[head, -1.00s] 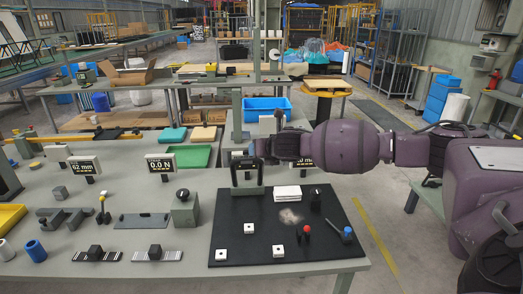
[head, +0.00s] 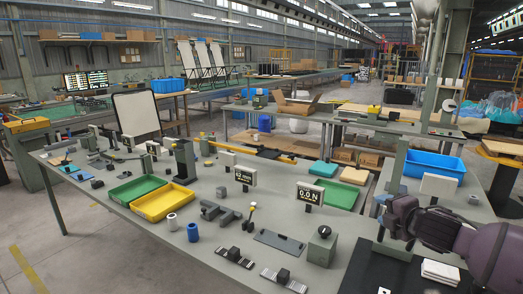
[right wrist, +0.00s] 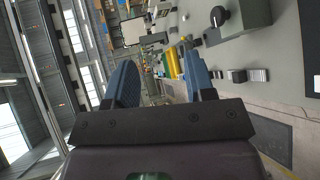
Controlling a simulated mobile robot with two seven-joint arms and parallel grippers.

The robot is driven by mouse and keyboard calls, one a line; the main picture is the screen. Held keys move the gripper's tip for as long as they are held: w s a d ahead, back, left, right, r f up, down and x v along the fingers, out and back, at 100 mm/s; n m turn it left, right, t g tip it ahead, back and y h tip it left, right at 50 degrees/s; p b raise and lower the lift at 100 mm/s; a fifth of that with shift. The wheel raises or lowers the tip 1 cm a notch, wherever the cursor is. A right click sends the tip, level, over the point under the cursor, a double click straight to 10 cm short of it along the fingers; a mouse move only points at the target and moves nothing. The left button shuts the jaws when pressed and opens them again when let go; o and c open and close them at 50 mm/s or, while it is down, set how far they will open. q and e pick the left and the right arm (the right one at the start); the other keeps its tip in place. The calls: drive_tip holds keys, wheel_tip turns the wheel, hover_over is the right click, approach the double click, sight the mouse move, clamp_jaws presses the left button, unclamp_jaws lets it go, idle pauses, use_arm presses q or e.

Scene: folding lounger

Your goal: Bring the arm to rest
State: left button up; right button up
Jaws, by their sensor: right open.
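My right gripper (head: 400,216) is at the right of the head view, above the near right part of the workbench (head: 140,208). My purple arm reaches it from the right edge. In the right wrist view its two blue fingers (right wrist: 163,82) stand apart with nothing between them, so it is open and empty. The bench top and its fixtures show beyond the fingers, turned sideways. My left gripper is in neither view now.
Below my right arm are a black mat (head: 358,270) and a white stack (head: 440,272). A grey block with a black knob (head: 322,246), the 0.0 N display (head: 309,194), a yellow tray (head: 163,202) and a green tray (head: 136,190) stand left. The floor (head: 35,255) at lower left is clear.

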drive_tip(key=s+a+f+m+y, duration=0.2)
drive_tip(key=s+a+f+m, duration=0.7)
drive_tip(key=s+f+m, duration=0.3)
drive_tip(key=s+d+f+m+g+h+b, duration=0.1)
drive_tip(key=s+f+m, duration=0.3)
drive_tip(key=s+f, duration=0.6)
drive_tip(key=s+d+f+m+g+h, duration=0.1)
drive_tip(key=s+d+f+m+h, duration=0.2)
drive_tip(key=s+f, duration=0.7)
drive_tip(key=s+m+h, duration=0.1)
drive_tip(key=s+m, duration=0.1)
drive_tip(key=s, duration=0.1)
drive_tip(key=shift+s+d+f+g+b, duration=0.15)
drive_tip(key=shift+d+f+g+b, duration=0.15)
drive_tip(key=shift+d+f+b, duration=0.05)
drive_tip(key=shift+c, duration=0.6)
drive_tip(key=shift+d, duration=0.1)
